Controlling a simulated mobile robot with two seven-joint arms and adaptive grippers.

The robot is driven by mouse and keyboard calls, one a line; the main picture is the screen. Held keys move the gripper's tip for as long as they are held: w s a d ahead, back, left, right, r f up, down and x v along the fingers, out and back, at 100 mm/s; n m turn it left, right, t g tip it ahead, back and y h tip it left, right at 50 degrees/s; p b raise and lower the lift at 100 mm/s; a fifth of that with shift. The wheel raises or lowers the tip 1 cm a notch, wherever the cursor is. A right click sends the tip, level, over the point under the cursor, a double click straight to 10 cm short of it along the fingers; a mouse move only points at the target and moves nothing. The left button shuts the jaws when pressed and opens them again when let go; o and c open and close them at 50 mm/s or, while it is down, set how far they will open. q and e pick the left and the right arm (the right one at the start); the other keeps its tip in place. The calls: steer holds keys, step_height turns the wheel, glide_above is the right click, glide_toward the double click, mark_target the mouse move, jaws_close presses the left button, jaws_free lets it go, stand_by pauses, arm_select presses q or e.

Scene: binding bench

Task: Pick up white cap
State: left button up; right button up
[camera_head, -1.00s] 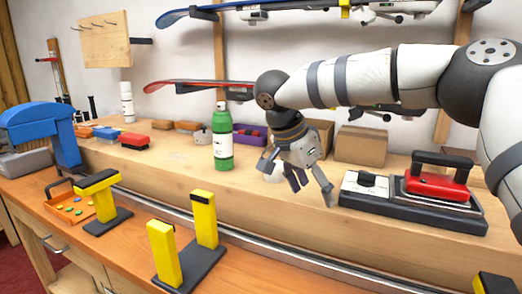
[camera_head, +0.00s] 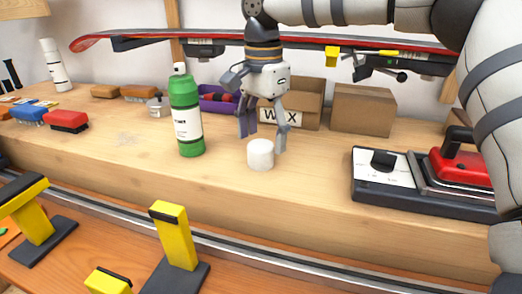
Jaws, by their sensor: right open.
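The white cap (camera_head: 260,156) is a short cylinder standing on the wooden bench top, right of a green spray bottle. My right gripper (camera_head: 262,144) points down above and just behind the cap. Its fingers are spread open, and one finger shows at the cap's right side. I cannot tell whether it touches the cap. The left gripper is not in view.
The green bottle (camera_head: 186,112) stands close on the left. A cardboard box marked WAX (camera_head: 291,105) and a plain box (camera_head: 362,110) stand behind. A red iron (camera_head: 462,160) sits at the right. Brushes (camera_head: 68,121) lie at the left.

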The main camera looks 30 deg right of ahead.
steer(key=shift+d+f, duration=0.1)
steer(key=shift+f, duration=1.35)
steer(key=c, duration=0.8)
